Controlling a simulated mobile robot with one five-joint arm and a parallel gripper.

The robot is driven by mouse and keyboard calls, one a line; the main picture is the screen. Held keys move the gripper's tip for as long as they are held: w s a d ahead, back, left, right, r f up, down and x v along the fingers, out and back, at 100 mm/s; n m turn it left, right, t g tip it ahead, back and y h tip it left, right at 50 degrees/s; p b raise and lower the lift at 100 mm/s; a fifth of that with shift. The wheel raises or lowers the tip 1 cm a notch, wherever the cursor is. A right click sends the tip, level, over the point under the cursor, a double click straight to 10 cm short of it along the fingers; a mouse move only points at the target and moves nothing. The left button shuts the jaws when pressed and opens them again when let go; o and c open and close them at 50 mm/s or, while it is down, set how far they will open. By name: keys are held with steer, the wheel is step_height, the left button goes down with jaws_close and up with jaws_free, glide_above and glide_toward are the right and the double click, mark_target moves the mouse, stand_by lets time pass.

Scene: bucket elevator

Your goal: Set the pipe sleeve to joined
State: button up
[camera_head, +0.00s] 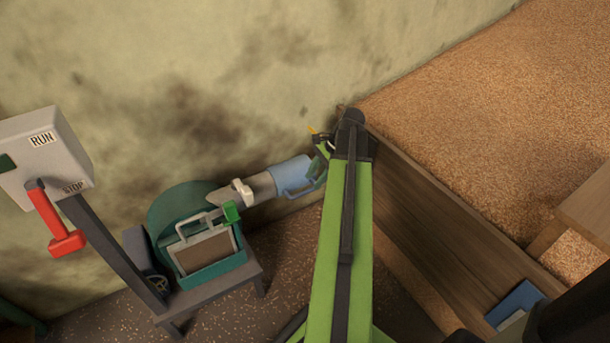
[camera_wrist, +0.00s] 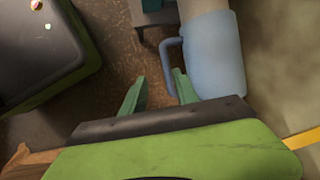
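The pipe sleeve (camera_head: 288,174) is a pale blue tube with a loop handle, around the right end of the grey pipe (camera_head: 262,187) in the head view. In the wrist view the sleeve (camera_wrist: 215,62) is right of centre, with its handle (camera_wrist: 167,62) on its left side. My gripper (camera_wrist: 159,78) is open there, its two teal fingers apart. The handle's lower part shows between the fingers, nearer the right one; I cannot tell whether they touch. In the head view my gripper (camera_head: 320,166) is at the sleeve's right end, partly hidden by my green arm.
A green blower housing (camera_head: 180,212) on a grey stand holds the pipe. A RUN/STOP box (camera_head: 45,150) with a red lever (camera_head: 55,225) stands at left. A wooden bin wall (camera_head: 440,215) with grain (camera_head: 500,110) fills the right. The stained wall (camera_head: 200,60) lies behind.

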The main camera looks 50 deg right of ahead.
steer(key=s+d+r+p, duration=0.2)
steer(key=s+r+p, duration=0.1)
steer(key=s, duration=0.4)
steer(key=shift+v, duration=0.85)
